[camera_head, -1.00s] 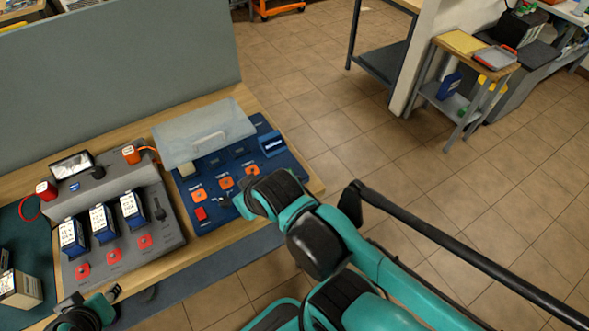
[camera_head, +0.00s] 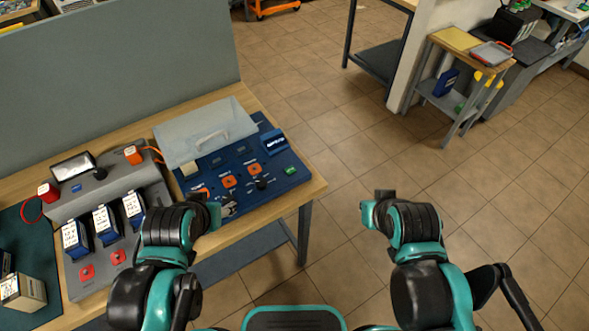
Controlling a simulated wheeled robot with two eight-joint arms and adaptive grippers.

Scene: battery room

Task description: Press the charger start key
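A blue control panel (camera_head: 243,205) lies on the wooden bench, with a row of orange-based controls, such as the middle one (camera_head: 228,182), and a black knob (camera_head: 262,183). A green key (camera_head: 291,170) is at its right end, uncovered; its label is too small to read. A translucent cover (camera_head: 205,133) stands raised over the panel's back part. My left gripper (camera_head: 210,212) is at the panel's front left corner and hides part of it. My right gripper (camera_head: 377,204) is over the floor, right of the bench, touching nothing. The finger openings are unclear.
A grey charging dock (camera_head: 135,178) with several blue-and-white batteries and red buttons stands left of the panel. A grey partition (camera_head: 120,70) rises behind the bench.

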